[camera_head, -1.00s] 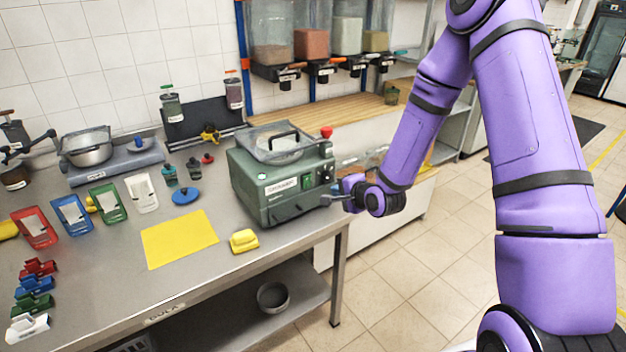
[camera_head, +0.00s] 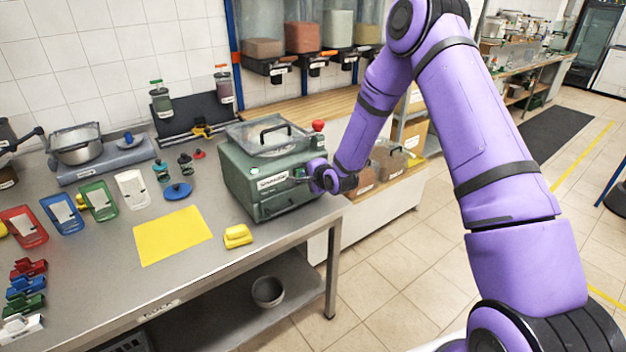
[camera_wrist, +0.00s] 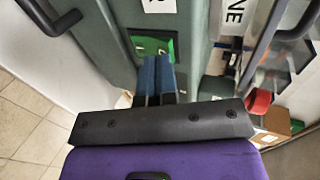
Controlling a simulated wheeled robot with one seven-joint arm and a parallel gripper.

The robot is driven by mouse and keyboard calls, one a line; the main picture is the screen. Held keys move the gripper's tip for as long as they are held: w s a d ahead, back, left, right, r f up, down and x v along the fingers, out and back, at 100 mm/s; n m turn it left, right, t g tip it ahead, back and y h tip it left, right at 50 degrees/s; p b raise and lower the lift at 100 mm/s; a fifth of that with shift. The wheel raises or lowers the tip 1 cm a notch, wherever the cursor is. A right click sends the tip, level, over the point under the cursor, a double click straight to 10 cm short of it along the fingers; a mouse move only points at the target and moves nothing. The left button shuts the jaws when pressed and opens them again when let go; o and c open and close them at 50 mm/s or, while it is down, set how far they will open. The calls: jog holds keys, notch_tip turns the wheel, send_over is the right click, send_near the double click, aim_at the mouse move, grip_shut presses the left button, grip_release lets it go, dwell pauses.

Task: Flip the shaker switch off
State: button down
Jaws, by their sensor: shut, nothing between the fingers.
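The shaker (camera_head: 262,185) is a green box with a clear lid and black handle, standing at the table's right end. A small pale lamp (camera_head: 254,168) shows on its front. My gripper (camera_head: 303,174) is at the right part of the shaker's front, where my wrist hides part of the panel. In the wrist view, my shut, empty blue fingers (camera_wrist: 157,66) point at a bright green switch plate (camera_wrist: 150,43) on the shaker's face. Their tips overlap the plate's lower edge; I cannot tell whether they touch. The switch's position is unclear.
A red knob (camera_head: 318,125) stands at the shaker's upper right. A yellow mat (camera_head: 172,236) and a yellow scoop (camera_head: 238,236) lie left of my gripper. Jars stand on the lower shelf behind my wrist. Hoppers (camera_head: 303,38) hang behind the shaker.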

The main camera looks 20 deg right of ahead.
jog(key=shift+w+a, duration=0.15)
jog(key=shift+w, duration=0.1)
jog(key=shift+r, duration=0.1)
jog(key=shift+w+a+g, duration=0.1)
jog(key=shift+w+g, duration=0.2)
jog(key=shift+r, duration=0.2)
jog(key=shift+r, duration=0.65)
dwell(0.3)
